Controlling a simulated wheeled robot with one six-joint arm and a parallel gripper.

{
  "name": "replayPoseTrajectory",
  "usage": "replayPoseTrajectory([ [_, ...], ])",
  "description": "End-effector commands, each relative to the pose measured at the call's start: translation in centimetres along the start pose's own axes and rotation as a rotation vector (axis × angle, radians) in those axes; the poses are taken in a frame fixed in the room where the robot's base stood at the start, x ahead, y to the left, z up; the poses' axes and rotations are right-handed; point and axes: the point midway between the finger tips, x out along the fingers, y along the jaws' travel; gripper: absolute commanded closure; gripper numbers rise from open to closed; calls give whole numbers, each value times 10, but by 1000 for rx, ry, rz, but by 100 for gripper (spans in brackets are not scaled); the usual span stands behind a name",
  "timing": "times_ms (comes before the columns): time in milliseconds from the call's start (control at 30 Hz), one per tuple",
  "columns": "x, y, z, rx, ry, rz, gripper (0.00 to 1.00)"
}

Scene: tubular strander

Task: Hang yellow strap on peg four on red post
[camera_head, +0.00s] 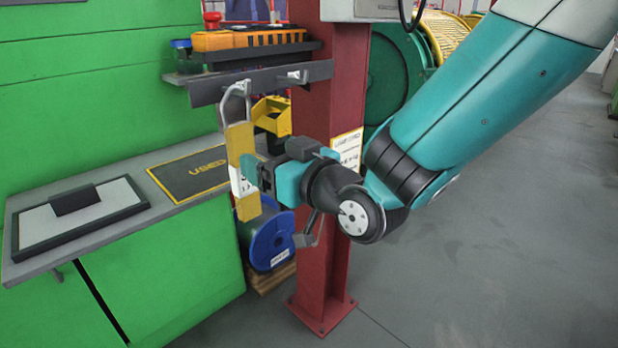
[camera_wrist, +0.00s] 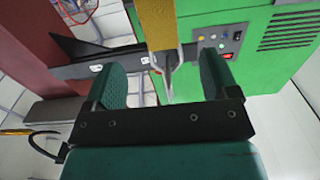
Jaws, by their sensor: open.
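The yellow strap (camera_head: 242,146), with a white band and a metal loop at its top, hangs upright below the left end of a dark peg bar (camera_head: 262,80) on the red post (camera_head: 325,120). The loop is at the left visible peg and appears to hang on it. In the wrist view the strap (camera_wrist: 158,24) and its loop lie between and beyond my fingers. My gripper (camera_wrist: 163,80) is open, with a gap on both sides of the strap. In the head view my gripper (camera_head: 258,178) is beside the strap's lower half. Peg numbers are not readable.
Another peg (camera_head: 294,77) on the bar is bare. A green cabinet with a grey worktop (camera_head: 160,183) stands at left. A blue spool (camera_head: 271,243) stands below. Open floor lies to the right.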

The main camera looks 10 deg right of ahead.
Motion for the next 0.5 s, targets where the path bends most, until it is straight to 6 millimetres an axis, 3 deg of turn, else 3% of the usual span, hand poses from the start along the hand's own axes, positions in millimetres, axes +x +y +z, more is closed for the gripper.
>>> replayPoseTrajectory([
  [100, -33, 1, 4, 0, 3, 3, 20],
  [500, -69, -1, 6, -3, 9, -4, 20],
])
